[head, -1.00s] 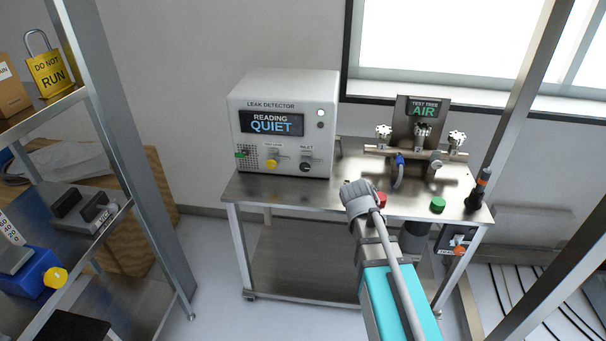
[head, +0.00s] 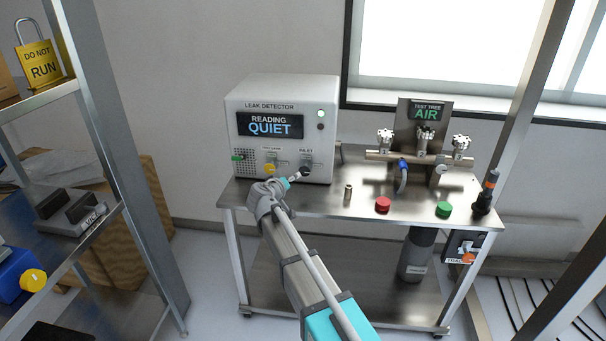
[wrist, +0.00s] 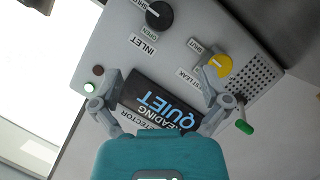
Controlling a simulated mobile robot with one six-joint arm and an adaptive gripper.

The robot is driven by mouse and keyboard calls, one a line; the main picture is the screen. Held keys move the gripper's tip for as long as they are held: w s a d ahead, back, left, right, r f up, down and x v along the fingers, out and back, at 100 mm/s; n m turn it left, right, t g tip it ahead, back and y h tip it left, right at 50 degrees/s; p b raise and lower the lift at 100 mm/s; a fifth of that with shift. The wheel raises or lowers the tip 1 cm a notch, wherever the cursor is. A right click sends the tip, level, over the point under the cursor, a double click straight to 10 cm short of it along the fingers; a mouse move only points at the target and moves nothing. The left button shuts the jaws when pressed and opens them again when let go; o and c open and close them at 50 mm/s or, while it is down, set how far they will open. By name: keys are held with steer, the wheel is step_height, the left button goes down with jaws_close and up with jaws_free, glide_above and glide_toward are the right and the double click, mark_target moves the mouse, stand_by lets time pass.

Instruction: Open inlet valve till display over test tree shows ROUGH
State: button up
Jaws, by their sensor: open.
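The inlet valve is a black knob (head: 306,172) on the leak detector's front, labelled INLET. In the wrist view the knob (wrist: 158,15) is at the top, its white mark on the side of the partly cut-off SHUT label. My gripper (wrist: 160,103) is open and empty, its fingers spread in front of the detector's panel, with the knob beyond them. In the head view my gripper (head: 296,176) is small, close to the knob; contact cannot be told. The test tree display (head: 426,113) reads AIR.
The leak detector (head: 240,130) reads QUIET. A yellow test-leak knob (wrist: 218,66) sits beside the inlet knob. The bench (head: 330,205) holds a small brass cylinder (head: 348,195), a red button (head: 382,204) and a green button (head: 444,209). A shelf post (head: 115,150) stands left.

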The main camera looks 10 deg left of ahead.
mark_target(303, 171)
steer(key=shift+w+f, duration=0.1)
steer(key=shift+w, duration=0.05)
steer(key=b+x, duration=0.4)
steer(key=x, duration=0.9)
steer(key=shift+w+d+f, duration=0.1)
steer(key=shift+w+d, duration=0.1)
steer(key=shift+w, duration=0.05)
steer(key=c, duration=1.2)
